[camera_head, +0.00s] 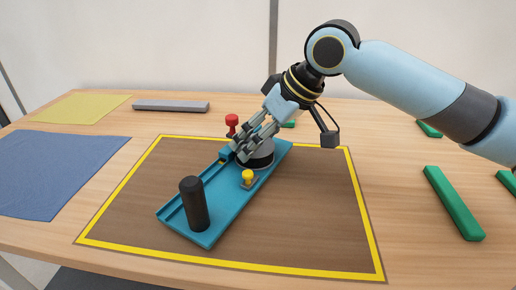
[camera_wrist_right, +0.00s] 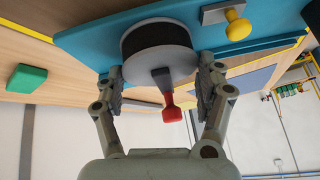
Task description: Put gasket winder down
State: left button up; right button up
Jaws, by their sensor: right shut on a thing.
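The gasket winder is a long teal plate (camera_head: 222,212) with an upright black handle (camera_head: 194,204), a yellow knob (camera_head: 247,178), a dark drum with a grey top and a red-knobbed crank (camera_head: 232,122). It lies diagonally over the brown area inside the yellow border; I cannot tell whether it touches the surface. My right gripper (camera_head: 245,150) is shut on the winder at the drum. In the right wrist view the fingers (camera_wrist_right: 160,85) are on either side of the drum's grey face (camera_wrist_right: 158,58), with the red knob (camera_wrist_right: 171,108) between them. My left gripper is out of view.
The yellow-bordered brown area (camera_head: 310,232) has free room around the winder. A blue cloth (camera_head: 60,172), a yellow cloth (camera_head: 84,108) and a grey bar (camera_head: 171,106) lie to the left and back. Green bars (camera_head: 453,203) lie at the right.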

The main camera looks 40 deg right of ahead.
jog(key=shift+f, duration=0.85)
jog(key=o, duration=1.7)
jog(key=p+v, duration=0.8)
jog(key=v, duration=0.4)
jog(key=shift+s, duration=0.1)
